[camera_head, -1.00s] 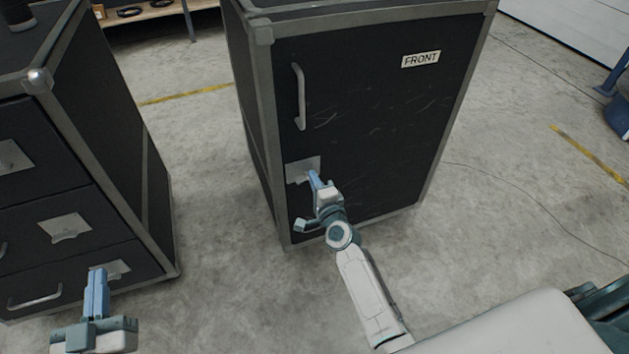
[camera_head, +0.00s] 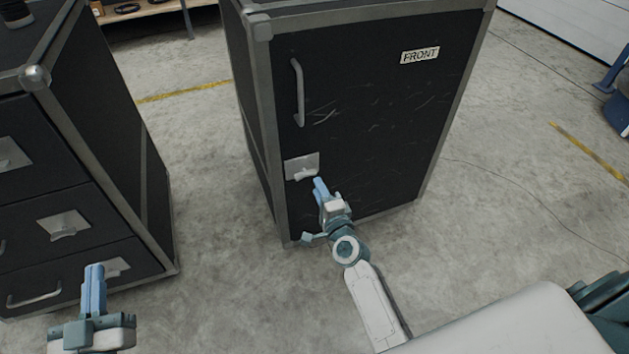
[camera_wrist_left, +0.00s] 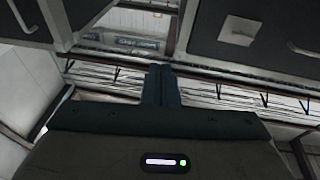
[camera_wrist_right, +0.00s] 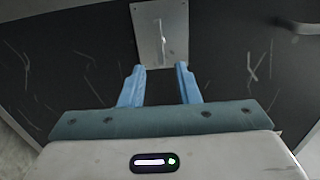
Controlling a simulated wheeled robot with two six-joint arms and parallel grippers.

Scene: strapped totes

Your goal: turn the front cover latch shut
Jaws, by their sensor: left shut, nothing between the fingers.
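The front cover is the black door (camera_head: 375,110) of the tall case labelled FRONT. Its latch is a light metal plate (camera_head: 300,162) with a small turn tab (camera_head: 305,175), at the door's left edge below the bar handle. The tab lies roughly sideways across the door. In the right wrist view the latch plate (camera_wrist_right: 153,20) is just ahead of the fingertips. My right gripper (camera_head: 319,182) is open and empty, just off the latch to its lower right; it also shows in the right wrist view (camera_wrist_right: 160,70). My left gripper (camera_head: 94,268) is shut and empty.
A black drawer cabinet (camera_head: 115,130) with metal latches stands at the left, close to my left gripper. A vertical bar handle (camera_head: 299,92) sits above the latch. Bare concrete floor (camera_head: 215,215) lies between the cases.

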